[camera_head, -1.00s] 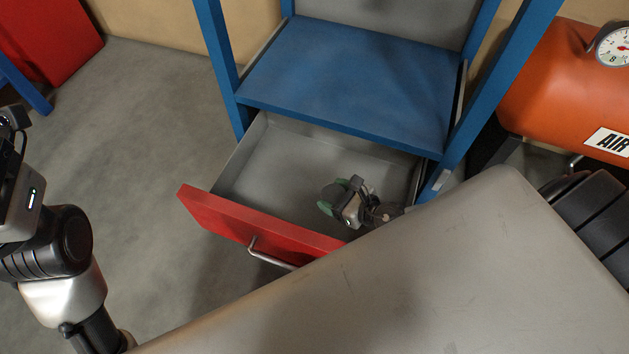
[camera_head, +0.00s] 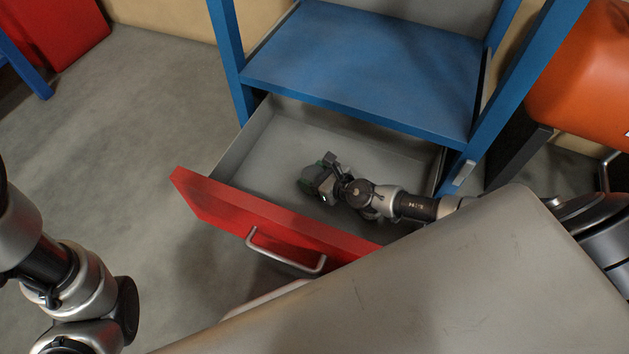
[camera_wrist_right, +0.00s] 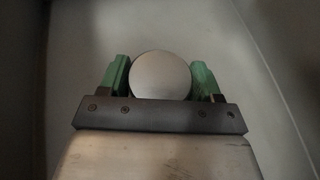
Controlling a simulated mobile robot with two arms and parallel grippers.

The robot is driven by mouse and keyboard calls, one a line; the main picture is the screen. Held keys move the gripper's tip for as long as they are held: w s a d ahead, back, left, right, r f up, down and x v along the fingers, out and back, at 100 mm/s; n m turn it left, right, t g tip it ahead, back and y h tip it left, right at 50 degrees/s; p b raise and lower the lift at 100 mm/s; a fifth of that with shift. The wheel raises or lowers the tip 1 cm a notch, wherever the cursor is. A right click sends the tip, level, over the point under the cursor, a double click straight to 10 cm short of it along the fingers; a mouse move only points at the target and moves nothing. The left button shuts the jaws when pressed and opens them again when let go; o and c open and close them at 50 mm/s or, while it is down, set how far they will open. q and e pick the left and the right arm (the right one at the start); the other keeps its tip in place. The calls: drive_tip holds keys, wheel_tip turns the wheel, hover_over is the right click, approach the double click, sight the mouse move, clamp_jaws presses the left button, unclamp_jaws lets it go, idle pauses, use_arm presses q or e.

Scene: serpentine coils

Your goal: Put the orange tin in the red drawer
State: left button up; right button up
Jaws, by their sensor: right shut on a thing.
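The red drawer (camera_head: 265,220) is pulled open below the blue shelf, with its grey inside showing. My right gripper (camera_head: 316,178) is inside the drawer space, over the drawer floor. In the right wrist view its green fingers (camera_wrist_right: 160,78) are shut on a round thing with a plain grey end, which looks like the tin (camera_wrist_right: 160,75). The tin's orange side does not show, and in the head view the gripper hides it. I cannot tell whether it touches the drawer floor. My left arm is at the left edge, its gripper out of view.
A blue shelf board (camera_head: 365,70) overhangs the drawer's back. A blue post (camera_head: 520,85) stands at the right. An orange tank (camera_head: 590,75) is at the far right. The floor (camera_head: 130,130) left of the drawer is clear.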

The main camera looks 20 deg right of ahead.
drive_tip(key=shift+f, duration=0.2)
drive_tip(key=shift+f, duration=0.2)
drive_tip(key=o, duration=1.1)
drive_tip(key=shift+c, duration=0.2)
